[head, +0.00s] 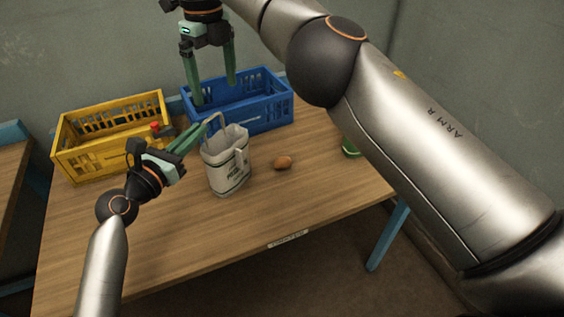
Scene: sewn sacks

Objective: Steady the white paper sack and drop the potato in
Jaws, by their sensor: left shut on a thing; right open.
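The white paper sack (228,172) stands upright on the wooden table, with dark print and a handle loop showing. My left gripper (207,125) is shut at the sack's upper left rim or handle; the exact part it grips is too small to tell. The brown potato (283,163) lies on the table just right of the sack, apart from it. The inside of the sack is mostly hidden.
A blue crate (262,117) stands behind the sack, and a yellow crate (85,172) stands at the left. A small red-topped item (155,128) is by the yellow crate. The table's front (150,250) is clear.

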